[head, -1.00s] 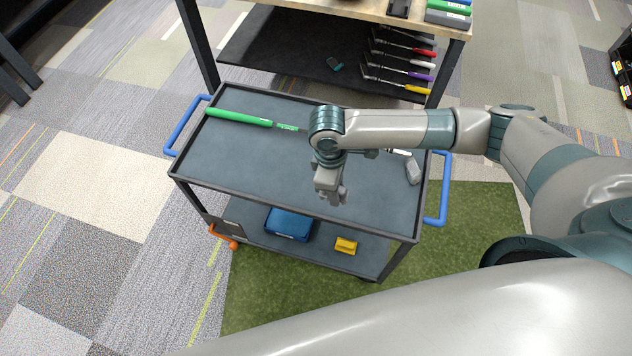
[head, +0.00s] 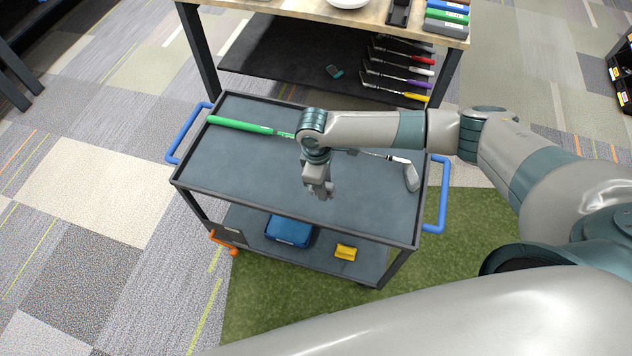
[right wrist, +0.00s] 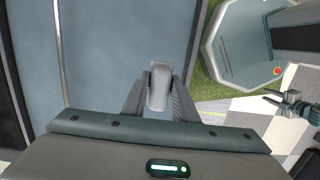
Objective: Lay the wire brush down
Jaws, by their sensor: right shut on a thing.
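My right gripper (head: 320,190) is over the front middle of the cart's grey top (head: 240,170), pointing down. It is shut on a pale grey, rounded piece (right wrist: 159,88), seen between the fingers in the right wrist view. I take this piece to be the wire brush. Its bristles do not show, and the gripper hides most of it in the head view. I cannot tell whether it touches the cart top.
A golf club with a green grip (head: 240,125) lies along the cart's back side, its head (head: 411,177) at the right. The front left of the top is clear. A blue box (head: 289,230) and a yellow item (head: 346,252) sit on the lower shelf. A workbench (head: 300,8) stands behind.

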